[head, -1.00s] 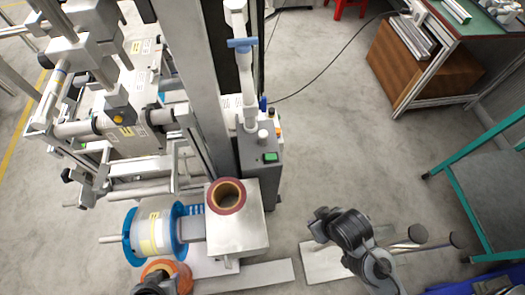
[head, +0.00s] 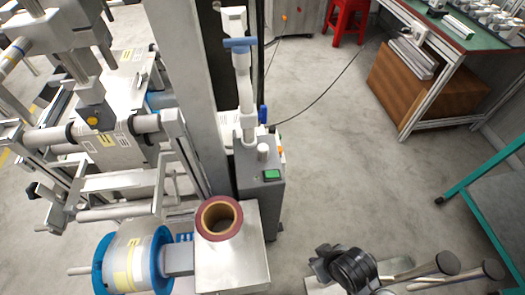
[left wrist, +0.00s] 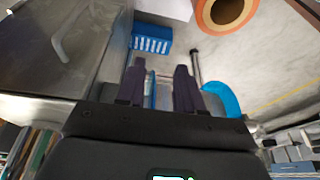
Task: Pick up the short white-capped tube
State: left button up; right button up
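I cannot pick out a short white-capped tube with certainty. A short, hollow maroon roll with a tan core (head: 219,217) stands upright on the pale metal box (head: 245,265) in the head view. An orange-brown ring with a pale core (left wrist: 226,12) shows at the top of the left wrist view. My left gripper (left wrist: 160,78) is open, its two dark fingers apart with nothing seen gripped between them; it is not in the head view. My dark right arm end (head: 345,268) is low in the head view, right of the box; its fingers cannot be made out.
A reel with blue flanges (head: 132,262) sits left of the box. A grey column (head: 190,90) and a grey control box with a green button (head: 272,174) stand behind it. A workbench (head: 460,40) is at upper right. Open floor lies between.

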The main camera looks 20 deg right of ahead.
pick_arm(q)
jog(key=shift+a, duration=0.1)
jog(key=o, duration=0.5)
